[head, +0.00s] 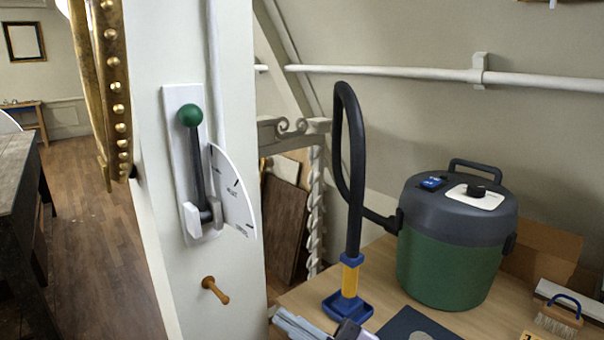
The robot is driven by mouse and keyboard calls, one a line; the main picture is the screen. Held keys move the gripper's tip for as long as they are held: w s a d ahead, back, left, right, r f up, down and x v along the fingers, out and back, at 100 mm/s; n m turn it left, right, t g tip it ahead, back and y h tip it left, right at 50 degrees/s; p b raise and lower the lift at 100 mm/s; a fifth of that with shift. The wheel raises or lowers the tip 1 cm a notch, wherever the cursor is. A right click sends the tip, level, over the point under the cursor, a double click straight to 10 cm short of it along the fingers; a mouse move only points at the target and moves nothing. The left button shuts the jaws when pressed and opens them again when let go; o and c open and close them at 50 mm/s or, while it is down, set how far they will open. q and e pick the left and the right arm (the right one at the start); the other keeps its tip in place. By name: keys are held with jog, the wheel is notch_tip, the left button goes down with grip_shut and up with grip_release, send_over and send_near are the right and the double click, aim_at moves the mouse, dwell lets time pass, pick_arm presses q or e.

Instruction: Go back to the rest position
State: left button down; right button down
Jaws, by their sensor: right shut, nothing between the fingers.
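My right gripper (298,325) shows only in part at the bottom edge, low over the front of the wooden table (390,258). It is shut and empty, grey, and the frame cuts off most of it. It is below and left of a blue nozzle foot (347,307); I cannot tell the exact gap between them. My left gripper is not in view.
A lever with a green knob (190,115) is on a white post (240,285), with a wooden peg (215,290) below. A green canister (447,270) with a black hose (340,130), and a brush (560,314), stand on the table. Open floor (105,230) lies left.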

jog(key=d+f+m+t+h, duration=0.7)
jog(key=d+f+m+h, duration=0.4)
jog(key=f+m, duration=0.35)
jog(key=s+d+f+m+g+h, duration=0.2)
jog(key=s+d+f+h, duration=0.2)
jog(key=s+f, duration=0.3)
jog(key=s+d+f+m+g+h, duration=0.2)
jog(key=s+d+f, duration=0.4)
jog(key=f, duration=0.3)
jog(key=shift+s+d+f+m+g+h, duration=0.2)
jog(key=shift+s+f+m+g+h, duration=0.15)
jog(key=shift+s+g+h, duration=0.5)
